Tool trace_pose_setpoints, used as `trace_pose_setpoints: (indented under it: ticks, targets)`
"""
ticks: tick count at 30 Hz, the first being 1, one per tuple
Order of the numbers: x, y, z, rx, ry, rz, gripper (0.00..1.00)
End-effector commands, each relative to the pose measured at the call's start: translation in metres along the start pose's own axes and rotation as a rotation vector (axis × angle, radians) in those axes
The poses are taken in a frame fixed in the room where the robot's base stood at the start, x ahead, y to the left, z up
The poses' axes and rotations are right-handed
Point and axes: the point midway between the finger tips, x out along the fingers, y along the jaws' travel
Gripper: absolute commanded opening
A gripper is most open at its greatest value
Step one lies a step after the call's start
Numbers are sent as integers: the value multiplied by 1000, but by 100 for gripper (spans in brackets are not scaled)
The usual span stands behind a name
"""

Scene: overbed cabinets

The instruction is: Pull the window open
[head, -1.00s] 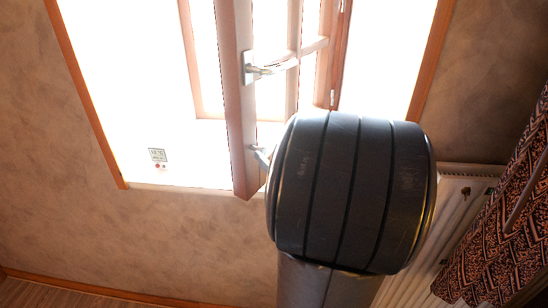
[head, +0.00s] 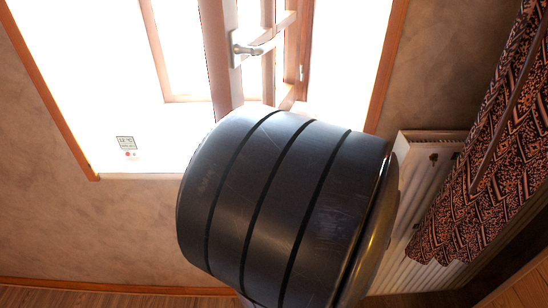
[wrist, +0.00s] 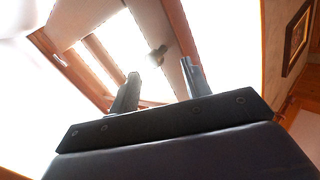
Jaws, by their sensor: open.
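The window's wooden sash (head: 219,55) stands at an angle to its frame, partly open. A silver lever handle (head: 250,46) sits on the sash in the head view. In the wrist view a small dark handle-like part (wrist: 157,55) appears between and beyond the fingertips, against the wooden sash (wrist: 150,20). I cannot tell how far it is from the fingers.
A white radiator (head: 408,225) and a patterned curtain (head: 490,140) are at the right. A small thermometer sticker (head: 125,143) is on the bright glass at the left. A picture frame (wrist: 297,38) hangs at the right in the wrist view.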

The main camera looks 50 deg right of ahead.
Motion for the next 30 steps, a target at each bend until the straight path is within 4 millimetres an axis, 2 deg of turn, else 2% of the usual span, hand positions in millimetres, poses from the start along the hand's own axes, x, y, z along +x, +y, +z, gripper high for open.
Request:
trace_pose_setpoints:
  ticks: [6,12,23,30]
  targets:
    - [-17,0,0,-1,0,2,46]
    - [-22,-1,1,1,-2,0,46]
    - [-21,-1,1,1,-2,-2,46]
    - [-8,-1,0,0,-1,-5,46]
